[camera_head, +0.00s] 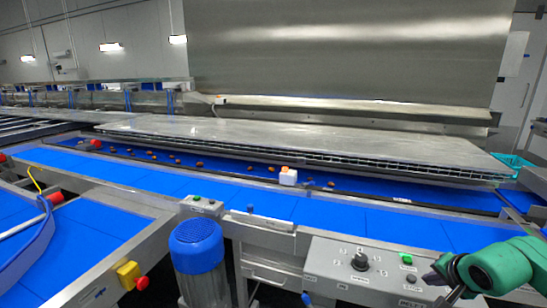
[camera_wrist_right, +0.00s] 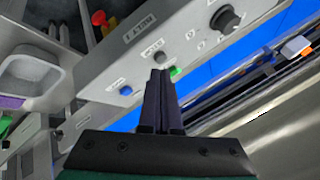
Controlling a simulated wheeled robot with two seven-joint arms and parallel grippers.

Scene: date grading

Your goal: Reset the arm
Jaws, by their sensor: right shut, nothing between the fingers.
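My right arm, green, enters the head view from the lower right. Its dark right gripper (camera_head: 440,283) is over the right end of the grey control panel (camera_head: 325,272). In the right wrist view the two black fingers of the right gripper (camera_wrist_right: 159,75) are together with nothing between them. They overlap the panel's edge near a green button (camera_wrist_right: 175,71); whether they touch it I cannot tell. My left gripper is in neither view.
A blue conveyor belt (camera_head: 330,213) crosses behind the panel. Dates (camera_head: 200,164) lie on the farther belt under a steel cover (camera_head: 290,136). A blue motor (camera_head: 196,245) and a red stop button (camera_head: 142,283) stand at the left front. A black knob (camera_head: 360,262) sticks up from the panel.

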